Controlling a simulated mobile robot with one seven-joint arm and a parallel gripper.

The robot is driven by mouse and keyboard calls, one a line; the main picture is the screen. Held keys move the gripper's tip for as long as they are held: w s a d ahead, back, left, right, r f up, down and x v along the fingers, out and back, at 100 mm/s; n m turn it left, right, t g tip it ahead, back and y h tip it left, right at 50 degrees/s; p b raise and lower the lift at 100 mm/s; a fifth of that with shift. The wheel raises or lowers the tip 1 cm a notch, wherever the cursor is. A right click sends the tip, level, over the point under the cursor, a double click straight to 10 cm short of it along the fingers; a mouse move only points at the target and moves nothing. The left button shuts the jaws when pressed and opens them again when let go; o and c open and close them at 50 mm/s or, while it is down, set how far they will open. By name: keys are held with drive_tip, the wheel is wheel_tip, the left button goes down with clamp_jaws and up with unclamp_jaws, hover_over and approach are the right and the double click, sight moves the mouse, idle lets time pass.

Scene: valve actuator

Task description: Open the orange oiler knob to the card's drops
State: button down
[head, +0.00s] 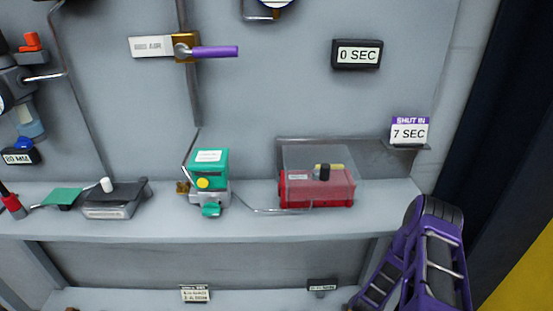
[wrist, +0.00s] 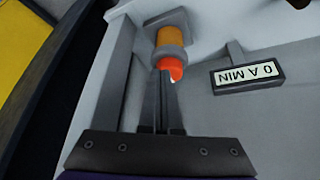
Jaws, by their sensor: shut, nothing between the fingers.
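The orange oiler knob (wrist: 171,68) shows in the wrist view at the end of an amber cylinder with a grey collar (wrist: 170,38). The view appears upside down. My gripper (wrist: 161,78) is shut and empty, its thin dark fingers reaching to the knob. The tips overlap the knob's edge in the picture; I cannot tell whether they touch. A small display (wrist: 248,76) beside it shows an upside-down reading that starts with 0. In the head view, a card (head: 195,293) stands on the lower shelf, its text too small to read. My fingertips are hidden there.
The upper shelf (head: 260,225) holds a green device (head: 208,170) and a red box with a clear cover (head: 317,187). A purple-handled valve (head: 213,52) is on the wall panel. A small display (head: 322,286) is on the lower shelf.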

wheel_tip(320, 180, down, 3)
drive_tip(key=shift+b, duration=1.2)
drive_tip(key=shift+w, duration=0.4)
